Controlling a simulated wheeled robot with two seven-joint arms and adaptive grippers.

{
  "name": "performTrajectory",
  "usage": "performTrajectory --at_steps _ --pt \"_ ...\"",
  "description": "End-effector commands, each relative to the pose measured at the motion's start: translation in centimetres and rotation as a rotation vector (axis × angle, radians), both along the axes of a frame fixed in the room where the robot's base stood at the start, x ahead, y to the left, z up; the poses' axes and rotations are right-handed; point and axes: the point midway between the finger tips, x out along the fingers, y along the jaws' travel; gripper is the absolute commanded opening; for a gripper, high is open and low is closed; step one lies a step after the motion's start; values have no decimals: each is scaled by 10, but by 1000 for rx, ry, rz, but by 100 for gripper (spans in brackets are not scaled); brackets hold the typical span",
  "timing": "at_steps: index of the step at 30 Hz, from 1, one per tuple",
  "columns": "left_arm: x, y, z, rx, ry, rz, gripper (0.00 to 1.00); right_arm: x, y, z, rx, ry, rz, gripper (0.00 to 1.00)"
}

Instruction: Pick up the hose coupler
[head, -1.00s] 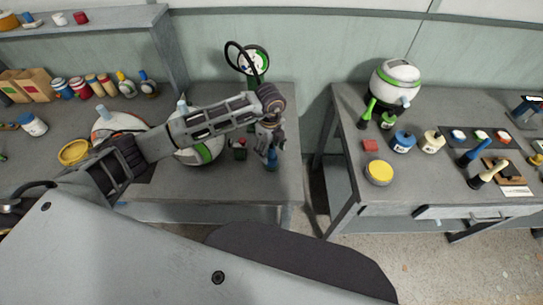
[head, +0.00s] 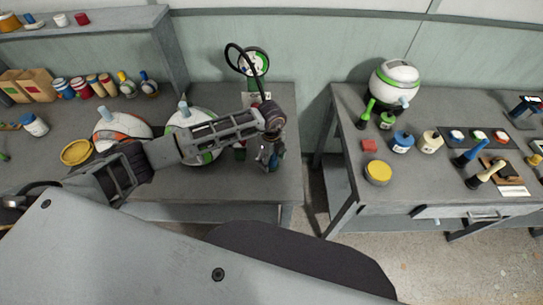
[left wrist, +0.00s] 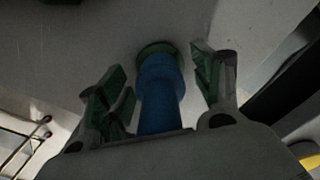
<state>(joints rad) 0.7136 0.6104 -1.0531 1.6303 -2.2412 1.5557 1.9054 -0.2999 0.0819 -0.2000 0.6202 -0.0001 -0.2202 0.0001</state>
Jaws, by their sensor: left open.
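The hose coupler appears to be the blue cylindrical piece with a green ring at its far end (left wrist: 160,95) in the left wrist view. It lies between the two green-padded fingers of my left gripper (left wrist: 162,82), with a gap visible on both sides. In the head view my left gripper (head: 267,158) points down over the right end of the left table. It hides most of the blue piece there. The gripper is open and holds nothing. My right gripper is not in view.
White round vessels (head: 190,122) stand beside my left arm on the left table (head: 200,185). A hose with a round gauge (head: 255,62) rises behind. A gap separates this table from the right table (head: 345,170), which carries several jars and tools.

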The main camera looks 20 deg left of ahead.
Motion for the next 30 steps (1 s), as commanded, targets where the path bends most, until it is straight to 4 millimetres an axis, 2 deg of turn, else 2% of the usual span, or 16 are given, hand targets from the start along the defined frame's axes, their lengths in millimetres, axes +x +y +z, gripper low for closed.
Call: performTrajectory --at_steps 10,22,30 --pt "0 0 0 0 -1 0 66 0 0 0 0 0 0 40" --pt "0 0 0 0 -1 1 14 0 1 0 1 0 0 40" --pt "0 0 1 0 -1 1 14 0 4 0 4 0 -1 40"
